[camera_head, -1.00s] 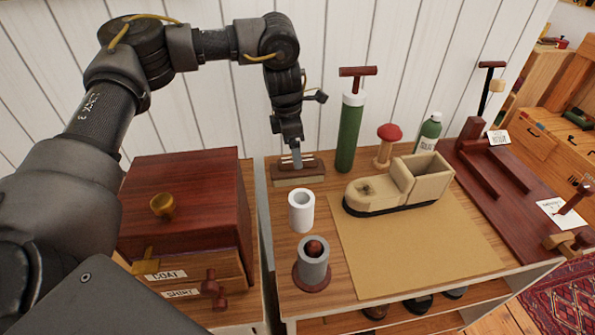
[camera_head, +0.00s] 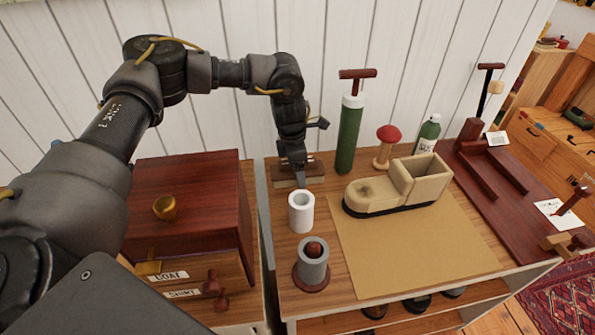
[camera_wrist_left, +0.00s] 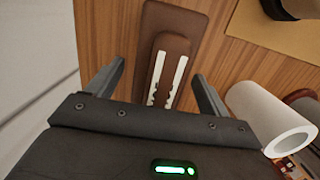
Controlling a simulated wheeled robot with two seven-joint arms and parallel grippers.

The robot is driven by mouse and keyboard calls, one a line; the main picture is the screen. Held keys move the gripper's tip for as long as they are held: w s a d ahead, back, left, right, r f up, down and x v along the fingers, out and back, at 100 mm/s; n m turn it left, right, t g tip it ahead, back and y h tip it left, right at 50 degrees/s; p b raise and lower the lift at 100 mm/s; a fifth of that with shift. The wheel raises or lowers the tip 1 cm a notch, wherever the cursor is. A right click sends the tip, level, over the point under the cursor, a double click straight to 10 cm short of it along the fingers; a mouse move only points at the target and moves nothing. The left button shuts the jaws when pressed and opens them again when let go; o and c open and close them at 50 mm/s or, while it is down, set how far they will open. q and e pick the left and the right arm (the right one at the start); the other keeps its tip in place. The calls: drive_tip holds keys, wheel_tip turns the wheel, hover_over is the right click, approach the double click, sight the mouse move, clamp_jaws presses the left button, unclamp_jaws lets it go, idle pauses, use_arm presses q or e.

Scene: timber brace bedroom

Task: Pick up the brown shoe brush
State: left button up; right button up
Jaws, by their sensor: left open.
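The brown shoe brush (camera_head: 315,170) lies at the back left of the workbench, near the wall, with a darker top over a paler lower part. In the left wrist view the brush (camera_wrist_left: 170,22) runs lengthwise away from my gripper, with two pale strips along its raised middle. My left gripper (camera_wrist_left: 159,70) is open, its fingers on either side of the brush's near end, with gaps showing. In the head view the left gripper (camera_head: 298,176) is over the brush and hides part of it. Contact cannot be told. My right gripper is out of view.
A white cylinder (camera_head: 301,213) stands close in front of the brush. Behind it to the right is a green pump bottle (camera_head: 349,135). A grey cup (camera_head: 313,263) and a beige shoe-shaped holder (camera_head: 385,195) are nearer. A red-brown box (camera_head: 190,195) stands left, across a gap.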

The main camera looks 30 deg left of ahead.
use_arm(q)
drive_tip(key=c, duration=1.1)
drive_tip(key=shift+c, duration=0.2)
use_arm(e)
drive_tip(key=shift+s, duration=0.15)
